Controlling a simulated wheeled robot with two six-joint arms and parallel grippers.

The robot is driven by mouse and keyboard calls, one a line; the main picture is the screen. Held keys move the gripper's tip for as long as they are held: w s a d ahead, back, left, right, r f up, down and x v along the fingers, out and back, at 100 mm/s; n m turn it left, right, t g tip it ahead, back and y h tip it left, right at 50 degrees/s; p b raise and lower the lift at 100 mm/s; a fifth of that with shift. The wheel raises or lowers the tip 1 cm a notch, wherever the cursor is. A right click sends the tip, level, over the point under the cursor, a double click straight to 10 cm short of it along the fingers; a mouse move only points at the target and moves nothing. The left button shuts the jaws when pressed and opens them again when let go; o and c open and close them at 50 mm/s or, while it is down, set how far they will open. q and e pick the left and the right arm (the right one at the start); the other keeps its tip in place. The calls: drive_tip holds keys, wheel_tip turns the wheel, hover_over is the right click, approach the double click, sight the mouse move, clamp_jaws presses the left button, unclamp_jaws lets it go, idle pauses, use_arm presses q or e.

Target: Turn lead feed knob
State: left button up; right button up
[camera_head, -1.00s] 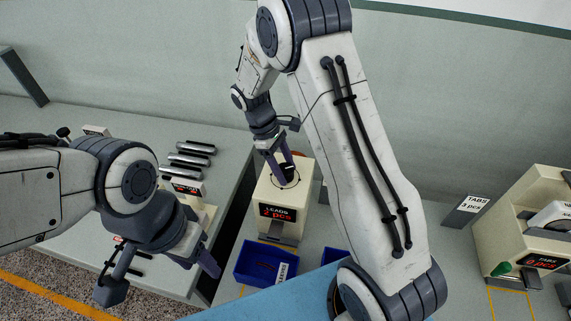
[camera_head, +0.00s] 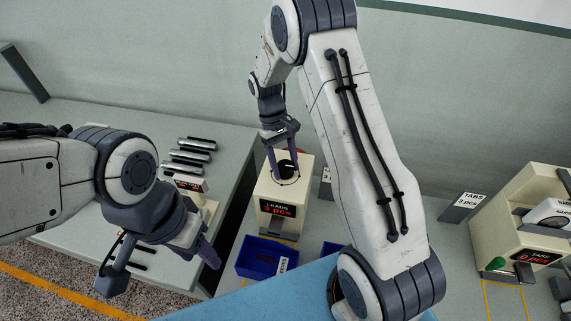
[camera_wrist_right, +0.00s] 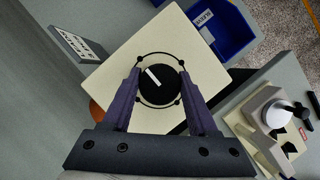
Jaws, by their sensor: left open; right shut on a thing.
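The lead feed knob (camera_wrist_right: 155,82) is black and round with a white pointer line. It sits on top of the cream leads box (camera_head: 303,172), inside a thin ring with dots. In the right wrist view the pointer slants to the upper left. My right gripper (camera_head: 284,172) points down from above and is shut on the knob, one finger on each side. Its two fingers also flank the knob in the wrist view (camera_wrist_right: 158,80). My left gripper (camera_head: 205,250) is open and empty at the lower left, apart from the box.
A blue bin (camera_head: 242,268) stands before the leads box, with a dark item inside. Several dark-and-silver cylinders (camera_head: 190,155) lie on the left table. A cream tabs box (camera_head: 505,205) stands at the right. A gap separates the left table from the leads table.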

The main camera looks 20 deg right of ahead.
idle(0.3)
drive_tip(key=o, duration=1.4)
drive_tip(key=shift+c, duration=0.2)
drive_tip(key=shift+w+r, duration=0.25)
drive_tip(key=shift+r, duration=0.15)
drive_tip(key=b+v, duration=0.2)
drive_tip(key=v, duration=0.7)
drive_tip(key=shift+r, duration=0.35)
drive_tip(key=shift+a, duration=0.1)
